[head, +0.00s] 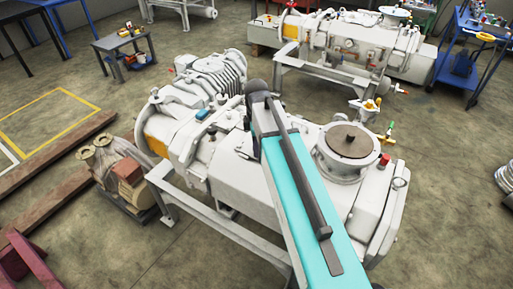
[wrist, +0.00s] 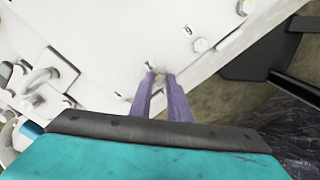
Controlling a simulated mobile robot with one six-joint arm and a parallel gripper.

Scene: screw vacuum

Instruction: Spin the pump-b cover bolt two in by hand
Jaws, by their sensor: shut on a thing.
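The pump (head: 230,165) is a large white machine on a frame, and its pale cover face (wrist: 90,40) fills the upper left of the wrist view. My gripper (wrist: 161,75) has two purple fingers whose tips close around a small bolt (wrist: 160,76) near the cover's lower edge. The fingertips hide most of this bolt, so its depth in the hole cannot be told. In the head view my teal arm hides the gripper.
A lifting ring or handle (wrist: 38,85) stands at the left in the wrist view. A second white pump (head: 350,50) is at the back. A small table (head: 122,50), a blue cart (head: 475,50) and wooden beams (head: 70,145) stand around. Open floor lies between.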

